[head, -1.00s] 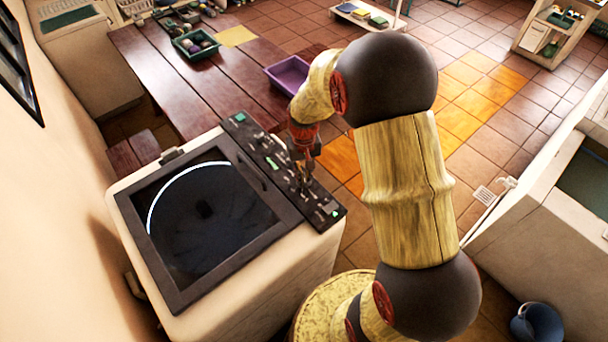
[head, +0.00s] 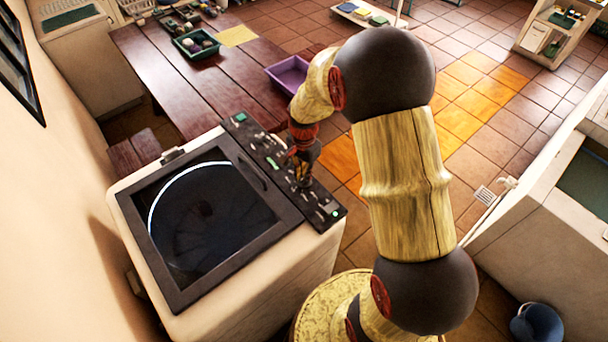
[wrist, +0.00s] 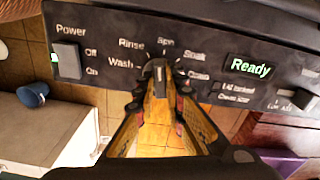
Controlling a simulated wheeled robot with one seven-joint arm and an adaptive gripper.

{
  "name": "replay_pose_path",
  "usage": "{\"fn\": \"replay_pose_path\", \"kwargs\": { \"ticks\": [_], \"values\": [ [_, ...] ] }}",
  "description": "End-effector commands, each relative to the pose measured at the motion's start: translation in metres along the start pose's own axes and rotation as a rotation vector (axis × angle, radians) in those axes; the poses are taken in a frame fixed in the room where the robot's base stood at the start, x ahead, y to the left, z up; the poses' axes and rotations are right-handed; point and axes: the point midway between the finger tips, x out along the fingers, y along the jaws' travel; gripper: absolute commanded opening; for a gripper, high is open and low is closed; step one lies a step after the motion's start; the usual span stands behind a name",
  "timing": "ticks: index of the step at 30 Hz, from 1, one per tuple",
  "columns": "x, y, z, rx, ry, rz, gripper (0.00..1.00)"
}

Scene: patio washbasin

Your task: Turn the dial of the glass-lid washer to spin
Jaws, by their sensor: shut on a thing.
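The glass-lid washer (head: 150,238) stands at left in the head view, with its black control panel (head: 262,150) along the lid's far right edge. My gripper (head: 303,180) reaches down onto this panel. In the wrist view, my gripper (wrist: 160,92) is shut on the dial (wrist: 159,70), with a finger on each side. The labels Wash, Rinse, Spin, Soak and Drain ring the dial. Spin (wrist: 166,41) is just above it, and the dial seems to point up near that label. The fingers hide part of the dial.
A Power switch (wrist: 68,60) is left of the dial, and a green "Ready" display (wrist: 250,67) is right of it. A wooden table (head: 150,65) with a purple tray (head: 287,76) stands behind the washer. A blue bucket (head: 537,322) is on the floor at lower right.

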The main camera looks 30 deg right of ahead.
Motion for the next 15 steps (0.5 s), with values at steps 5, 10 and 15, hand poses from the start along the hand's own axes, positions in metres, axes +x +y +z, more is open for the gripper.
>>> {"fn": "replay_pose_path", "kwargs": {
  "ticks": [5, 10, 15],
  "values": [
    [-0.0002, -0.0007, -0.0001, 0.104, 0.001, -0.001, 0.00],
    [-0.0002, -0.0009, -0.0002, 0.171, 0.001, -0.001, 0.00],
    [-0.0002, -0.0009, -0.0002, 0.205, 0.001, -0.001, 0.00]
  ]
}}
